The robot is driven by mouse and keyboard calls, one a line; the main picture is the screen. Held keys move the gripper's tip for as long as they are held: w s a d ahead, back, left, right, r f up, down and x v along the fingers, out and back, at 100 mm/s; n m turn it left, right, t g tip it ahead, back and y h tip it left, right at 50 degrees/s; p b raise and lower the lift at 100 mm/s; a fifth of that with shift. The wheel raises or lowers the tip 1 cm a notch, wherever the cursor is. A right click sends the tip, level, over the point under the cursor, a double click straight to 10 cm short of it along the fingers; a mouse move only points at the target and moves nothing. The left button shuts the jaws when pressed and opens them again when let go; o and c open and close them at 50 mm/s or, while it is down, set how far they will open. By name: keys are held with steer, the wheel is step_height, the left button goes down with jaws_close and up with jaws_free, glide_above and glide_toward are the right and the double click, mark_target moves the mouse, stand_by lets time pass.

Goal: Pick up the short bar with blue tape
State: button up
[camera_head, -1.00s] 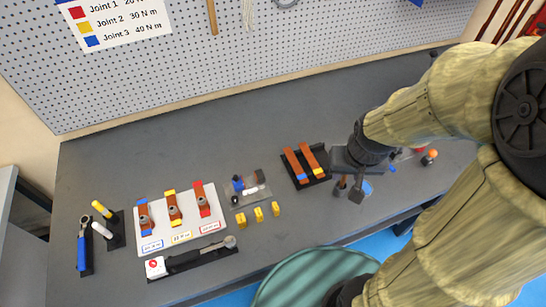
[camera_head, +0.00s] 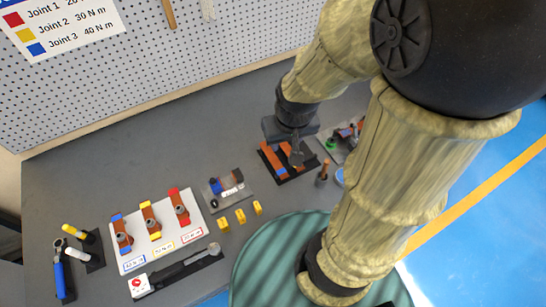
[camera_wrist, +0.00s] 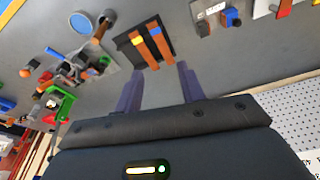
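The short bar with blue tape (camera_head: 270,158) is copper-coloured and lies in a black tray (camera_head: 303,174). In the wrist view this bar (camera_wrist: 161,45) lies right of a similar bar with yellow tape (camera_wrist: 144,54). Both lie on the black tray (camera_wrist: 172,43). My gripper (camera_head: 297,160) appears over the tray in the head view and partly hides the yellow-taped bar. In the wrist view my gripper (camera_wrist: 158,78) is open and empty, its fingers wide apart. The bars show beyond the fingertips, apart from them.
A white board (camera_head: 155,248) with several taped bars stands left. A small grey fixture (camera_head: 232,196) and yellow blocks (camera_head: 240,215) lie between it and the tray. An upright copper-coloured handle (camera_head: 323,172) stands close right of the tray. A torque wrench (camera_head: 190,268) lies in front.

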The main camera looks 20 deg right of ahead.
steer(key=shift+o, duration=1)
steer(key=n+g+b, duration=0.2)
steer(key=g+b, duration=0.1)
glide_above(269, 150)
step_height(269, 150, down, 5)
step_height(269, 150, down, 12)
steer(key=p, duration=0.2)
steer(key=shift+f+p, duration=0.1)
steer(key=shift+p, duration=0.2)
